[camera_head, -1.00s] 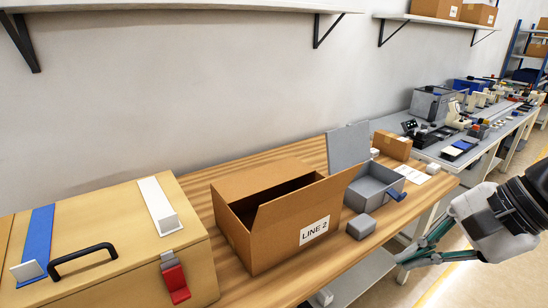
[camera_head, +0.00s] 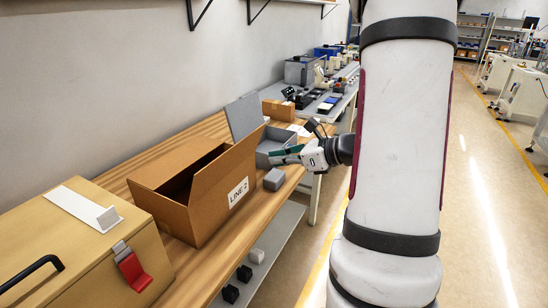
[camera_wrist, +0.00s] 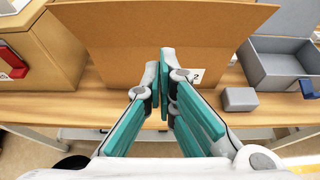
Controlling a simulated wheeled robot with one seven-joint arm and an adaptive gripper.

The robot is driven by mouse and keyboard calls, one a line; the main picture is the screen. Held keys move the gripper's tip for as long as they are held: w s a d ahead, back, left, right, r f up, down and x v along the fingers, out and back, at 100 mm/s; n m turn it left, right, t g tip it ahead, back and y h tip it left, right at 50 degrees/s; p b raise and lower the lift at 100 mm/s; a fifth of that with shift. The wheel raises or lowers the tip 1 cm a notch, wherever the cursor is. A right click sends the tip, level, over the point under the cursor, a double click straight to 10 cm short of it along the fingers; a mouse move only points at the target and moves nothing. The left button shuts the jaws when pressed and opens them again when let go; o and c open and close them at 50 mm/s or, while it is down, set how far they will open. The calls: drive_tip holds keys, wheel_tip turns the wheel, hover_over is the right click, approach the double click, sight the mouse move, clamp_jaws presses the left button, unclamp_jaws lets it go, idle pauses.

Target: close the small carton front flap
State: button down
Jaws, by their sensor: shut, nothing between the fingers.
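The brown carton (camera_head: 237,191) marked LINE 2 stands on the wooden bench, its top at least partly open. Its front flap (camera_head: 226,167) stands raised along the front edge. In the wrist view the flap (camera_wrist: 120,18) spans the top of the picture, above the carton's front wall (camera_wrist: 105,70). My gripper (camera_head: 279,156) is to the right of the carton in the head view. In the wrist view my gripper (camera_wrist: 161,65) is shut and empty before the front wall, partly hiding the label. I cannot tell whether its tips touch the carton.
A grey bin (camera_wrist: 285,68) with its lid (camera_head: 243,116) raised and a grey block (camera_head: 273,180) stand right of the carton. A tan case (camera_head: 85,235) with a red latch is on the left. Dark and grey blocks lie on a lower shelf (camera_head: 263,272).

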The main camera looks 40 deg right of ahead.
approach(233, 156)
wheel_tip(233, 156, down, 3)
drive_tip(key=shift+w+a+r+p, duration=0.1)
drive_tip(key=shift+w+a+r, duration=0.15)
drive_tip(key=shift+w, duration=0.4)
drive_tip(key=shift+w+a+r+p, duration=0.15)
drive_tip(key=shift+w+a+r, duration=0.1)
drive_tip(key=shift+w, duration=0.4)
drive_tip(key=shift+w+a+r+p, duration=0.15)
drive_tip(key=shift+w+a, duration=0.1)
drive_tip(key=shift+w, duration=0.45)
